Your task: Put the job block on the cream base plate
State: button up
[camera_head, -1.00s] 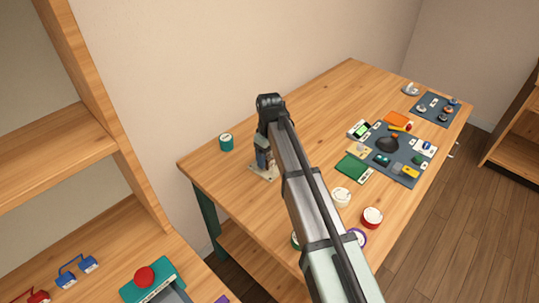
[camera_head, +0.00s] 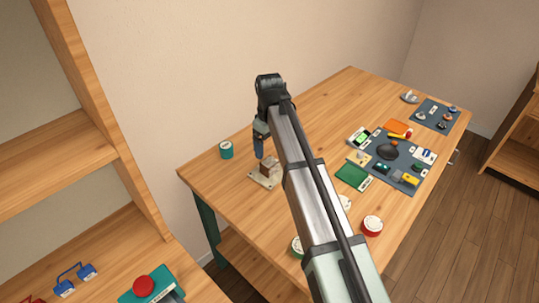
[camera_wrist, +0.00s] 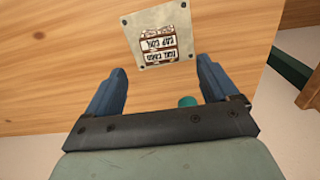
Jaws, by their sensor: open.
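The cream base plate (camera_head: 257,180) lies flat on the wooden table near its left end. The brown job block (camera_head: 268,168) stands on it, apart from my gripper. In the wrist view the plate (camera_wrist: 143,22) shows at the top with the block (camera_wrist: 158,44) on its lower middle part, two white printed labels facing the camera. My gripper (camera_head: 259,156) hangs just above and left of the block in the head view. In the wrist view its blue fingers (camera_wrist: 162,66) are spread wide with nothing between them. The block's underside is hidden.
A teal tin (camera_head: 226,150) stands left of the plate. My arm hides some of the table. The table's back middle is clear.

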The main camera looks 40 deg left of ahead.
aim_at(270, 162)
jog(key=shift+r, duration=1.95)
